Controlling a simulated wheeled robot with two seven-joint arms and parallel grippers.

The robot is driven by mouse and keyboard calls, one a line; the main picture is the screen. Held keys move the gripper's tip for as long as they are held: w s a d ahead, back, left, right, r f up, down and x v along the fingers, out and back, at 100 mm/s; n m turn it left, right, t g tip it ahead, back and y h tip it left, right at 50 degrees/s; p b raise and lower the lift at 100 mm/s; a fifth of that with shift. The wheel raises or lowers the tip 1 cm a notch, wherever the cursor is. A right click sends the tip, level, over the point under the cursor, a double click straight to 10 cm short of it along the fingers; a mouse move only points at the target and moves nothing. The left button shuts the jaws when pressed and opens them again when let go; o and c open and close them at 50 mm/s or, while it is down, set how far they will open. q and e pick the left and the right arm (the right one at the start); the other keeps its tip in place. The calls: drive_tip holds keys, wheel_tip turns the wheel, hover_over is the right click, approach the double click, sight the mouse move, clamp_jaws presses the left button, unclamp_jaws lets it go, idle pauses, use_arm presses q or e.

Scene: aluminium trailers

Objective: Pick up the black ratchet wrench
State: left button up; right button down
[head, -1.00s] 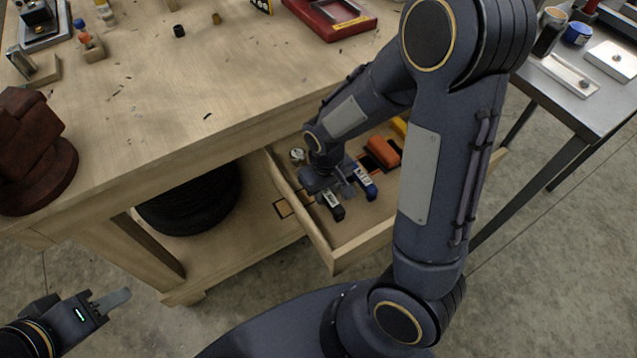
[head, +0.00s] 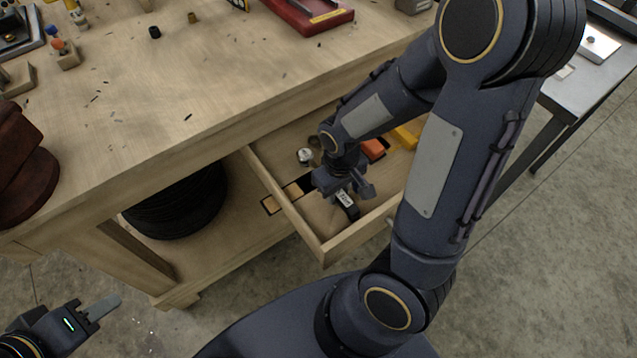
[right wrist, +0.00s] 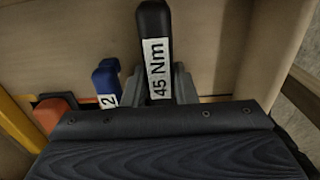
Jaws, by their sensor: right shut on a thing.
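The black ratchet wrench (head: 352,213) has a black handle with a white label and sits at the front of the open drawer. In the right wrist view the black handle (right wrist: 154,22) shows the label "45 Nm". My right gripper (head: 345,192) reaches down into the drawer and is shut on this wrench, a grey finger on either side of the handle. The wrench's far end is hidden under the gripper. I cannot tell whether it is clear of the drawer floor. My left gripper (head: 104,307) is low at the left, away from the drawer; its opening is unclear.
The open wooden drawer (head: 285,205) also holds a blue-handled tool (right wrist: 107,80), an orange one (head: 373,149) and a yellow one (head: 405,137). The workbench top (head: 150,120) overhangs behind. A tire (head: 180,205) lies on the lower shelf. A metal table (head: 575,95) stands right.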

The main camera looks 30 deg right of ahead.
drive_tip(key=shift+s+d, duration=0.6)
drive_tip(key=shift+s, duration=0.2)
wheel_tip(320, 180, up, 14)
drive_tip(key=p, duration=0.4)
drive_tip(key=shift+w+p, duration=0.15)
drive_tip(key=shift+p, duration=0.15)
drive_tip(key=shift+a, duration=0.1)
